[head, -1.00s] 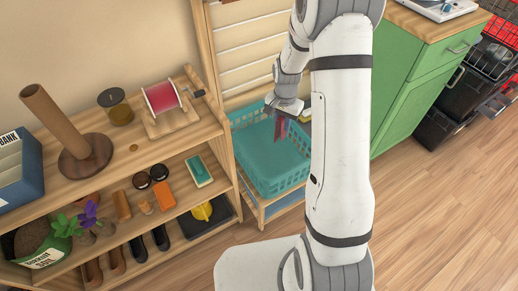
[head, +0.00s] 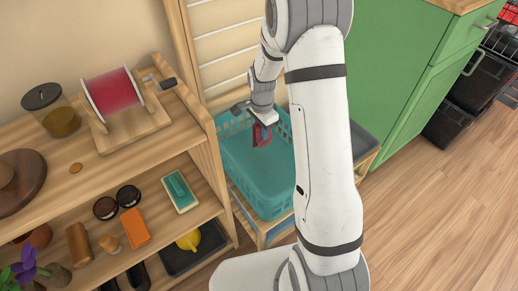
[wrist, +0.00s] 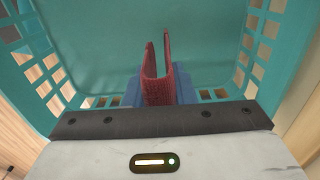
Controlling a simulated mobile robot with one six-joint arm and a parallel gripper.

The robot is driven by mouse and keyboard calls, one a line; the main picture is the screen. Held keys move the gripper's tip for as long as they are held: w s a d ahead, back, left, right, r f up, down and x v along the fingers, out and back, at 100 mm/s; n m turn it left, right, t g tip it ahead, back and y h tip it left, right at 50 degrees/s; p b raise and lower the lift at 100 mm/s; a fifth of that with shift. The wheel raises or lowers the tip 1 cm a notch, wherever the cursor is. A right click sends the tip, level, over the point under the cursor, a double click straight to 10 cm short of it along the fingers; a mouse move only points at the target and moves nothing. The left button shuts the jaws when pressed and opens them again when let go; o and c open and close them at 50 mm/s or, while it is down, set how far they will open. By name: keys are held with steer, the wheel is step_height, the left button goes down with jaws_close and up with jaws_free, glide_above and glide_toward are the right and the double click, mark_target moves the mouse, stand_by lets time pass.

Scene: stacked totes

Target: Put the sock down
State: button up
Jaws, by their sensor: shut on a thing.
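A dark red sock (head: 261,134) hangs from my gripper (head: 262,122), which is shut on it. In the wrist view the sock (wrist: 158,83) shows as a folded red piece with two upright edges, in front of the gripper's dark edge. A teal plastic basket (head: 240,170) with slotted walls is below and around the sock, and its wall (wrist: 100,40) fills much of the wrist view. Something blue (wrist: 132,92) shows beside the sock; I cannot tell what it is. Whether the sock touches the basket floor cannot be seen.
The basket stands on a low wooden stand (head: 262,230). A wooden shelf (head: 175,125) with a red spool (head: 112,92), jars and shoe-care items is on the left. A green cabinet (head: 410,80) stands at the right. Open wooden floor (head: 440,220) lies at lower right.

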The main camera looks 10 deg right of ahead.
steer(key=f+b, duration=0.1)
steer(key=f, duration=0.2)
steer(key=f+b, duration=0.1)
steer(key=f, duration=0.2)
steer(key=shift+a+f, duration=0.2)
steer(key=shift+f, duration=0.2)
steer(key=shift+f, duration=0.2)
steer(key=o, duration=1)
steer(key=shift+c, duration=0.2)
